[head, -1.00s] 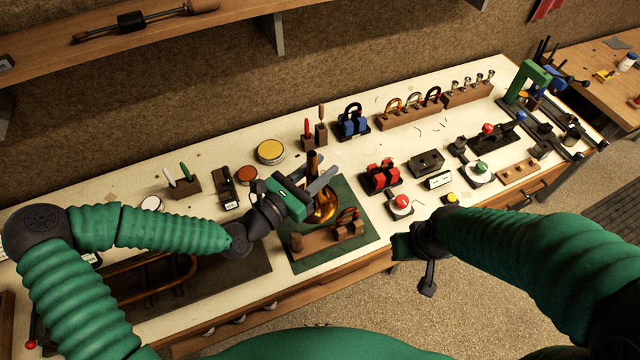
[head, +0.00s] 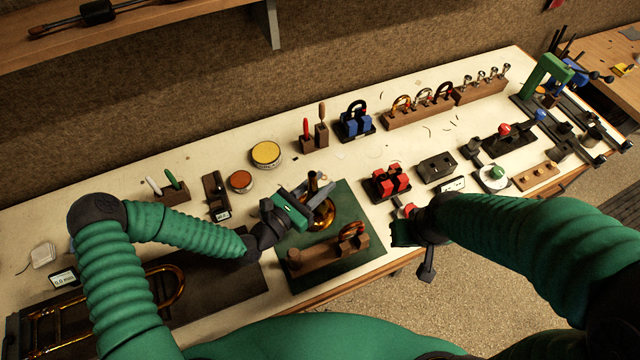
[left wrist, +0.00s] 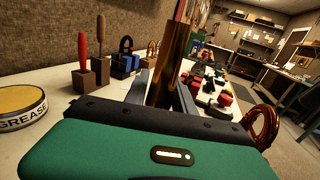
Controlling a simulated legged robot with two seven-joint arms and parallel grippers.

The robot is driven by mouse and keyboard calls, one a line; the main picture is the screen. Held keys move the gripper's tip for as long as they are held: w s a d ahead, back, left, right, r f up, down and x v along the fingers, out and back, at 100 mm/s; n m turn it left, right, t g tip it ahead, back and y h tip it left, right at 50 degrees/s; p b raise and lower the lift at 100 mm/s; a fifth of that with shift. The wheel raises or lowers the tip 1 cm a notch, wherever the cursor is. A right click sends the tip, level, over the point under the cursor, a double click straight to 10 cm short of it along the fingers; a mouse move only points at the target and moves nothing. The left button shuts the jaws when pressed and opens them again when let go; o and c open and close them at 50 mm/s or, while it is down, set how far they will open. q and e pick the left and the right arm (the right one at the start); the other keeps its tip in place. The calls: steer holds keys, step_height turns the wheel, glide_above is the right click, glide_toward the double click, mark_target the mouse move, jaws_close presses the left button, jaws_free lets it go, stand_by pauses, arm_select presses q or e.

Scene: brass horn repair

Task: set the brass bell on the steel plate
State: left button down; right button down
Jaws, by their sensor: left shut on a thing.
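The brass bell (head: 322,217) stands on the green mat (head: 365,225) near its far left part, wide end down and narrow stem up. My left gripper (head: 312,194) comes in from the left and is shut on the bell's stem. In the left wrist view the brass stem (left wrist: 173,65) rises between the two grey fingers; its flare is hidden there. My right gripper (head: 412,233) is apart from the bell, low at the mat's right; its jaw state is unclear. I cannot make out a steel plate; it may be hidden.
A wooden block with a brass crook (head: 325,258) lies just in front of the bell. A red clamp stand (head: 387,184) is to the right. A grease tin (head: 266,154) and a smaller tin (head: 240,181) stand behind. A brass slide (head: 170,290) lies at left.

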arm_select(q)
steer(key=shift+s, duration=0.1)
steer(key=c, duration=1)
jaws_free()
steer(key=shift+f, duration=0.1)
steer(key=shift+c, duration=0.2)
